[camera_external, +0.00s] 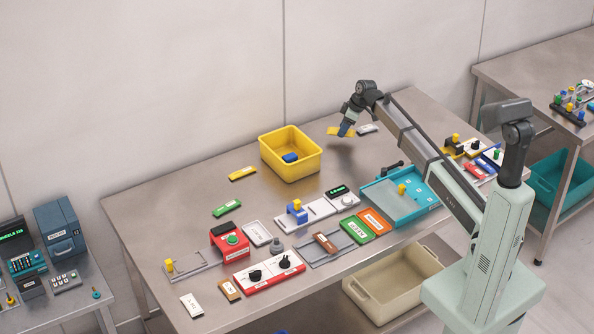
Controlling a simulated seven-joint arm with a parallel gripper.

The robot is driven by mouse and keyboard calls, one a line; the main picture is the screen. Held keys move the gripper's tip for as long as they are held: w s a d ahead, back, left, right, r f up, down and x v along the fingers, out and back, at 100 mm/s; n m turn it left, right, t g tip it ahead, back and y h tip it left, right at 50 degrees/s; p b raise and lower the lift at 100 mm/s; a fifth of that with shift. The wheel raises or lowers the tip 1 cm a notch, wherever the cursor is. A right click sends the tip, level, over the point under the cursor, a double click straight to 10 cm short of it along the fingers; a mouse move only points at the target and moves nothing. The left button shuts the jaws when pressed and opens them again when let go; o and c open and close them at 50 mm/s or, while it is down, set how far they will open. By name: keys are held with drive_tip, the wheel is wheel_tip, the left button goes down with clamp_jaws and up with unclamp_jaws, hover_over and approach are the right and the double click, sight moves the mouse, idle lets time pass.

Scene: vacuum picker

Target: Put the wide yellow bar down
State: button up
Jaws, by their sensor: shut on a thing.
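The wide yellow bar (334,131) is at the end of my gripper (345,130), right of the yellow bin, over the back part of the steel table. My gripper points down and is shut on the bar, partly covering it. A dark shadow lies on the table just below, so the bar appears held above the surface. The exact height is hard to tell.
A yellow bin (290,166) holding a blue block (290,157) stands to the left. A smaller yellow bar (242,173) lies left of it. A grey-white piece (367,128) lies close right of my gripper. Fixtures and a teal tray (425,205) fill the front.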

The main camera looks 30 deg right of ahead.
drive_tip(key=shift+f, duration=1.5)
drive_tip(key=shift+f, duration=0.15)
drive_tip(key=o, duration=1)
drive_tip(key=shift+o, duration=0.2)
drive_tip(key=v, duration=1.2)
drive_tip(key=shift+r, duration=0.2)
